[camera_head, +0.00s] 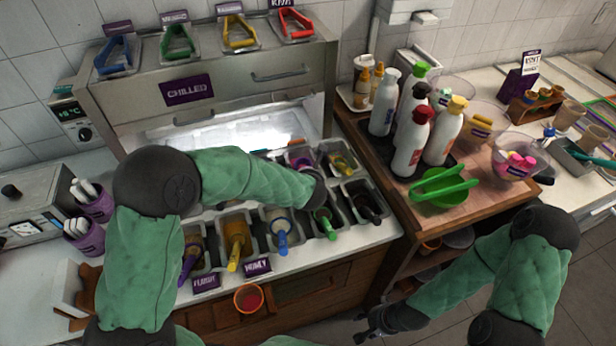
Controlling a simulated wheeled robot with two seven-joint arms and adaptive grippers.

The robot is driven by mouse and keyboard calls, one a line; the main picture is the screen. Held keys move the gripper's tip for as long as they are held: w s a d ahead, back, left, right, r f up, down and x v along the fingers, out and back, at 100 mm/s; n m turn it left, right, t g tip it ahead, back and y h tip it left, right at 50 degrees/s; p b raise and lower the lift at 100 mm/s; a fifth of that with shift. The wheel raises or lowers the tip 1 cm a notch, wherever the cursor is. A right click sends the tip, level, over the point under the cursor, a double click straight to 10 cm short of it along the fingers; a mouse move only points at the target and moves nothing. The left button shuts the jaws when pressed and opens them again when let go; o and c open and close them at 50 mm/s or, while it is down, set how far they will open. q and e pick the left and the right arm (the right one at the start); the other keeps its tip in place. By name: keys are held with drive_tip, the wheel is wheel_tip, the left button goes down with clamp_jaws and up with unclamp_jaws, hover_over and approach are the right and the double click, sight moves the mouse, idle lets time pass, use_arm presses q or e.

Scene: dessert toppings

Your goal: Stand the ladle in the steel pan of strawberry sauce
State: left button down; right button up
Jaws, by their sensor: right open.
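Several steel pans with sauces and toppings sit in the chilled counter. Coloured handles stick out, among them a yellow one (233,264), a blue one (282,244) and a green one (328,228). I cannot tell which pan holds strawberry sauce, nor pick out its ladle; my left arm covers part of the pans. My left arm reaches across the counter from the left, and its gripper is hidden at the arm's far end. My right gripper (362,334) is open, low at the bottom, right of the counter front, apart from the pans.
A wooden cart (480,205) at right carries squeeze bottles (408,140), bowls and a green tool (440,187). An orange-rimmed cup (248,298) with red inside is at the counter's front. Purple cups (85,236) stand at left. Floor shows at lower right.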

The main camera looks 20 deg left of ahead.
use_arm(q)
drive_tip(key=shift+f+b, duration=1.35)
drive_tip(key=shift+b, duration=0.4)
idle(1.5)
drive_tip(key=c, duration=0.9)
unclamp_jaws()
drive_tip(key=o, duration=0.4)
drive_tip(key=shift+r, duration=0.1)
drive_tip(key=shift+r+p, duration=3.2)
drive_tip(key=shift+r, duration=0.75)
